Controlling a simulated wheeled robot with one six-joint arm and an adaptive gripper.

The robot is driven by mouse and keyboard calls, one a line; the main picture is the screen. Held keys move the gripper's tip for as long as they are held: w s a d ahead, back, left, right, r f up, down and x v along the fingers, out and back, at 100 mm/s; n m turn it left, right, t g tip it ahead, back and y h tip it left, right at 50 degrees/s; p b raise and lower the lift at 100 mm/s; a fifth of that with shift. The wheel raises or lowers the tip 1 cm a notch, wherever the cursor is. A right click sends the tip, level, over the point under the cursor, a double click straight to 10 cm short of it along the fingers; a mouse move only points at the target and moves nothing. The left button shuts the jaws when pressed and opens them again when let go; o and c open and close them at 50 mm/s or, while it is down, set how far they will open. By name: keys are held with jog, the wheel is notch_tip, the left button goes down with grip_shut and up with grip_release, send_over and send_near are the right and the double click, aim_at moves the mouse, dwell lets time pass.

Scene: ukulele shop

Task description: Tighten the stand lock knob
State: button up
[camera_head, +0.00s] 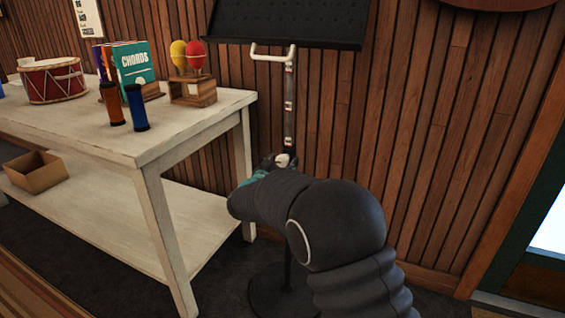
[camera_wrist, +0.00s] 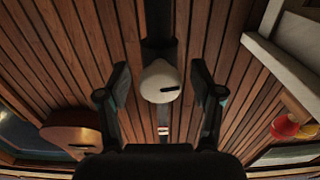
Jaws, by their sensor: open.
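The music stand has a dark tray (camera_head: 290,22) at the top, a chrome upper post (camera_head: 290,95) and a dark round base (camera_head: 283,290). Its lock knob (camera_wrist: 160,82) is round and off-white with a short dark mark, and sits on the post in the wrist view. In the head view the knob (camera_head: 284,160) shows small at my gripper (camera_head: 279,161). In the wrist view my gripper (camera_wrist: 160,84) is open, with one finger on each side of the knob and a visible gap on both sides. My arm hides part of the lower post in the head view.
A white table (camera_head: 180,125) stands at the left with a drum (camera_head: 52,80), a chords book (camera_head: 134,65), shakers and maracas. A cardboard box (camera_head: 36,172) lies on its lower shelf. The wood-slat wall (camera_head: 430,120) is close behind the stand.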

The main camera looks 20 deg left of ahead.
jog(key=c, duration=1.2)
jog(key=shift+o, duration=0.2)
jog(key=shift+f+m+b, duration=0.1)
jog(key=shift+m+b, duration=0.3)
jog(key=m+b, duration=0.3)
jog(key=shift+f+m, duration=0.1)
jog(key=shift+m, duration=0.2)
jog(key=m+b, duration=0.5)
jog(key=m, duration=0.1)
jog(key=shift+a+b, duration=0.1)
jog(key=shift+b, duration=0.2)
jog(key=m+b, duration=0.3)
jog(key=m, duration=0.1)
jog(key=shift+m, duration=0.4)
jog(key=shift+r+m+b, duration=0.15)
jog(key=shift+m, duration=0.85)
jog(key=shift+r+m+b, duration=0.15)
jog(key=shift+m, duration=0.85)
